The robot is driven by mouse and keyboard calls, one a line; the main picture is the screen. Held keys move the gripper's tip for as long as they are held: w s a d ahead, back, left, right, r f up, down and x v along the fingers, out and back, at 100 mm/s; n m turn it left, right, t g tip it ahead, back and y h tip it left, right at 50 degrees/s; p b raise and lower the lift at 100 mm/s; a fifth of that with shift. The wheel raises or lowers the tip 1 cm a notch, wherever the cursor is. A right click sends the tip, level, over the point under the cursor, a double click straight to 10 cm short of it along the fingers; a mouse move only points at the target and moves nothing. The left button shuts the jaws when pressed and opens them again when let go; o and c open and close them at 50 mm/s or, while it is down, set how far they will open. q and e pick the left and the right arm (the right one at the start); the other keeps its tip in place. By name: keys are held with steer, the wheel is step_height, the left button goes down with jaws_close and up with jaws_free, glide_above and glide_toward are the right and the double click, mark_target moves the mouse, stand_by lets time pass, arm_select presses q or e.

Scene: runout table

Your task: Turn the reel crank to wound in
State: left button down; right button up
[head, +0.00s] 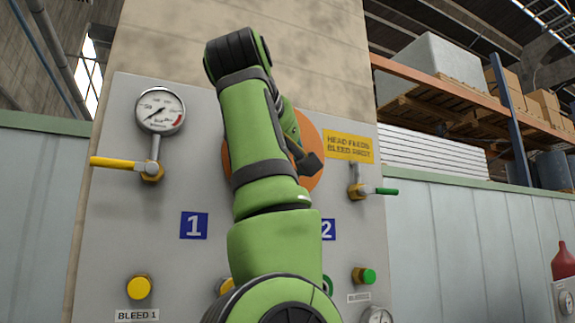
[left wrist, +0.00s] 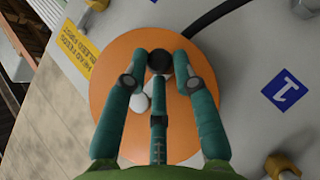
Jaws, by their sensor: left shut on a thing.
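The reel is an orange disc (left wrist: 115,75) on the grey panel, seen face-on in the left wrist view. In the head view only parts of the orange disc (head: 312,135) show behind my arm. The crank has a round black knob (left wrist: 159,61) near the disc's edge. A pale rounded part (left wrist: 140,103) lies near the disc's middle, partly covered by my fingers. My left gripper (left wrist: 160,68) is shut on the crank knob, with teal fingers on both sides of it. In the head view my green arm hides the knob and the grip. My right gripper is not in view.
The panel (head: 110,200) carries a gauge (head: 160,109), a yellow-handled valve (head: 125,163), a green-handled valve (head: 372,191), and yellow (head: 138,287) and green (head: 364,275) buttons. A yellow sign (head: 348,147) sits beside the reel. A black hose (left wrist: 215,16) runs near the disc.

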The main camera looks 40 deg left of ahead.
arm_select(q)
steer(key=shift+w+f, duration=0.1)
steer(key=shift+f, duration=0.25)
steer(key=c, duration=1.1)
jaws_free()
steer(key=shift+o, duration=0.2)
steer(key=shift+w+a, duration=0.1)
steer(key=shift+a, duration=0.05)
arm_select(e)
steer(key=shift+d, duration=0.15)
arm_select(q)
steer(key=v, duration=1.2)
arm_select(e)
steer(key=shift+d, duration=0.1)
arm_select(q)
steer(key=shift+r, duration=0.1)
